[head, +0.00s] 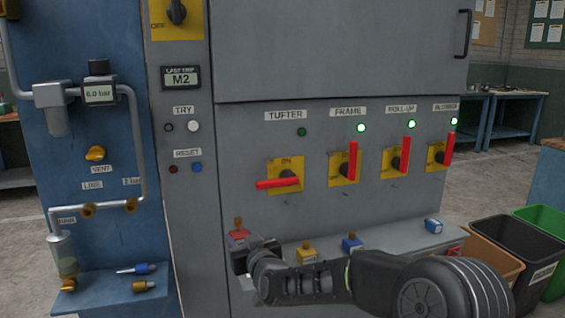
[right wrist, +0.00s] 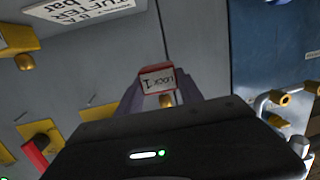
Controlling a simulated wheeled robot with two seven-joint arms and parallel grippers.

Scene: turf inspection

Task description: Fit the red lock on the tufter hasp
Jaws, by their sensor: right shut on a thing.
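My right gripper (head: 246,246) is shut on the red lock (head: 238,235), which is raised in front of the lower left of the grey cabinet. In the right wrist view the red lock (right wrist: 158,68) shows its white label between the two fingers. The tufter switch (head: 287,177) is above and to the right of the lock; its red handle (head: 275,184) lies horizontal, pointing left. A small dark fitting (head: 288,202) shows below it, too small to tell if it is the hasp. The lock is apart from the switch. My left gripper is not in view.
A yellow lock (head: 306,254) and a blue lock (head: 352,244) stand along the ledge, with a blue item (head: 433,225) farther right. The frame (head: 345,168), roll-up and blower switches have upright handles and lit green lamps. Blue pipe panel (head: 100,210) stands left; bins (head: 515,250) right.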

